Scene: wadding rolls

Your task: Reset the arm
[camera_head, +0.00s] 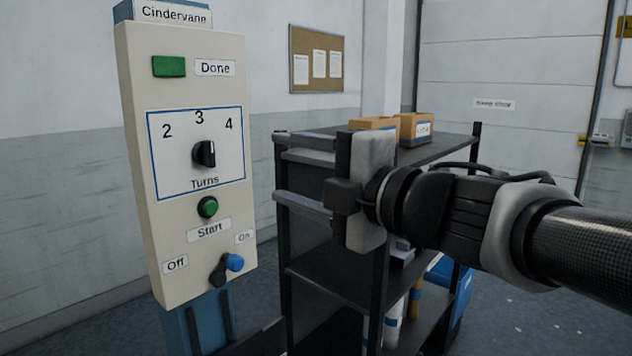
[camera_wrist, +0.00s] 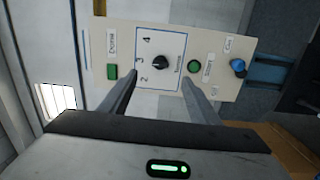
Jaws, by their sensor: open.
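My gripper (camera_head: 341,190) is to the right of the cream Cindervane control panel (camera_head: 150,90), apart from it and holding nothing. In the wrist view its two fingers (camera_wrist: 161,82) are spread wide, with the panel (camera_wrist: 222,45) between and beyond them, turned sideways. The panel carries a green Done lamp (camera_head: 169,66), a black Turns dial (camera_head: 205,153) marked 2, 3 and 4, and a green Start button (camera_head: 208,207). The blue-tipped lever (camera_head: 234,262) at the bottom leans to the On side. The dial's exact setting is hard to tell.
A dark shelf rack (camera_head: 330,272) stands behind my gripper, with cardboard boxes (camera_head: 416,129) on top and rolls (camera_head: 394,322) low down. My arm reaches in from the right. A noticeboard (camera_head: 317,59) hangs on the back wall. Floor at the right is open.

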